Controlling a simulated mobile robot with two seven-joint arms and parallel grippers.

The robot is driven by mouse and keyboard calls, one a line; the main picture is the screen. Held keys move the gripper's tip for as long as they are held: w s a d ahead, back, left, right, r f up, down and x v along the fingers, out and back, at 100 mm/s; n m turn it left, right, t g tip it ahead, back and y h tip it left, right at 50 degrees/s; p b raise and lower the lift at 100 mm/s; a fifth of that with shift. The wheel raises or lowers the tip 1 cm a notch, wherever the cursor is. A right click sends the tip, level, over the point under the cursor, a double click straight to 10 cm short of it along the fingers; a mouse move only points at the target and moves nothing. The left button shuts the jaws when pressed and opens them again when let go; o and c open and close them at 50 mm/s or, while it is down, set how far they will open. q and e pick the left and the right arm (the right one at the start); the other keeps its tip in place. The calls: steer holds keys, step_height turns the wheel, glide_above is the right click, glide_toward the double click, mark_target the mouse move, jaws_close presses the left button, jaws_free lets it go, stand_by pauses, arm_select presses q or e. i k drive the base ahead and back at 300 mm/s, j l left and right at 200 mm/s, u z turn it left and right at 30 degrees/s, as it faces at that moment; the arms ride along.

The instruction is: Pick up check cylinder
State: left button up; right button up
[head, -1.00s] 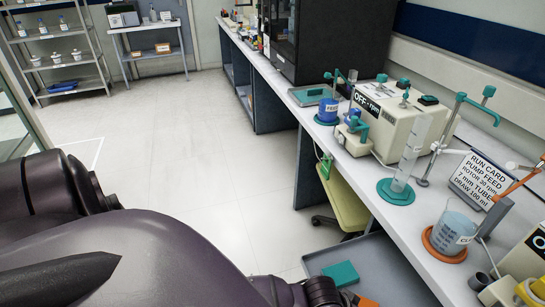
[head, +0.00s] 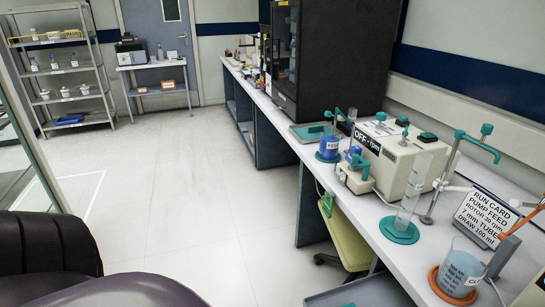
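A tall clear cylinder (head: 409,198), which looks like the check cylinder, stands upright on a round teal base (head: 399,230) on the bench at the right. It is in front of the white pump box (head: 396,154) marked "OFF rpm". Neither of my grippers is in view. Only dark parts of my own arm or body show at the lower left, well apart from the cylinder.
A beaker of bluish liquid (head: 459,272) on an orange ring, a run card (head: 485,218) and a teal-clamped stand (head: 440,182) crowd the cylinder. A blue container (head: 329,148) stands farther back. The floor (head: 185,190) is clear.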

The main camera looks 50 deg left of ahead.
mark_target(400, 227)
steer(key=j+u, duration=0.25)
steer(key=j, duration=0.35)
steer(key=i+j+u, duration=0.15)
steer(key=j+u, duration=0.15)
steer(key=j, duration=0.3)
steer(key=i+j+u, duration=0.4)
steer(key=i+j, duration=0.05)
steer(key=i, duration=0.05)
